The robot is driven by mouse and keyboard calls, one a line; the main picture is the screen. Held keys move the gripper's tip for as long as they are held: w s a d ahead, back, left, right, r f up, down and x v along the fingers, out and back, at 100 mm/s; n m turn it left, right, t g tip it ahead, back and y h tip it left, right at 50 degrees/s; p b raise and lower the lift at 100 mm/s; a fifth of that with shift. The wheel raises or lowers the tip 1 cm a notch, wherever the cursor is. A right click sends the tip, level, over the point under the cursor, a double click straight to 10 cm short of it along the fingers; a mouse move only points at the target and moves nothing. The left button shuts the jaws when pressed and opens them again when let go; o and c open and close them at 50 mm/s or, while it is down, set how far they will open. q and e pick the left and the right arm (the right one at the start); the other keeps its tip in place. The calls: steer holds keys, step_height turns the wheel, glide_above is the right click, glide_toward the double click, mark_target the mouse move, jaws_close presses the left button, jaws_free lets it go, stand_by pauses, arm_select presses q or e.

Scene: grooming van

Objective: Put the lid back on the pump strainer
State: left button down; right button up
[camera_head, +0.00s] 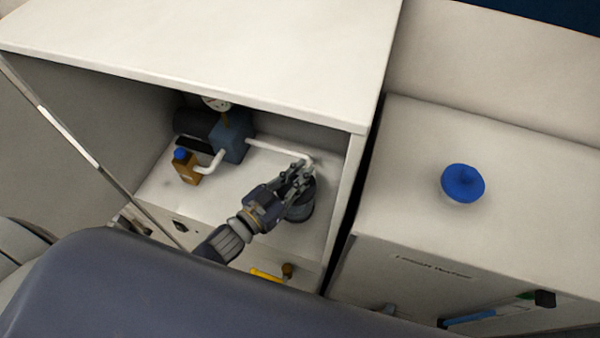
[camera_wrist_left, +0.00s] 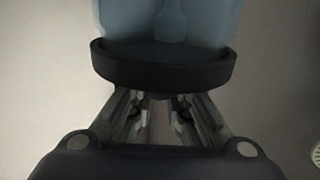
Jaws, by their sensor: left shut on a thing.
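In the cabinet, a dark round part (camera_head: 301,207) stands by the end of the white pipe (camera_head: 275,149), where the pump strainer appears to be. My left gripper (camera_head: 299,178) is shut at its upper side. In the left wrist view the left fingers (camera_wrist_left: 154,112) meet a thick black ring (camera_wrist_left: 160,73), which looks like the lid's rim. A clear bluish body (camera_wrist_left: 205,25) shows beyond the ring. The gripper hides much of the part in the head view, so I cannot tell whether the lid is seated. My right gripper is not in view.
The blue-grey pump (camera_head: 232,137) with a round gauge (camera_head: 217,102) and an amber bottle (camera_head: 186,174) with a blue cap stand left in the cabinet. The cabinet top (camera_head: 200,50) overhangs them. A blue-topped thing (camera_head: 462,183) stands on the right-hand box (camera_head: 400,150).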

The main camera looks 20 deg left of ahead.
arm_select(q)
steer(key=shift+f, duration=0.35)
stand_by(0.3)
steer(key=c, duration=1.4)
jaws_free()
steer(key=shift+s, duration=0.15)
steer(key=v, duration=1.1)
steer(key=shift+s+a, duration=0.3)
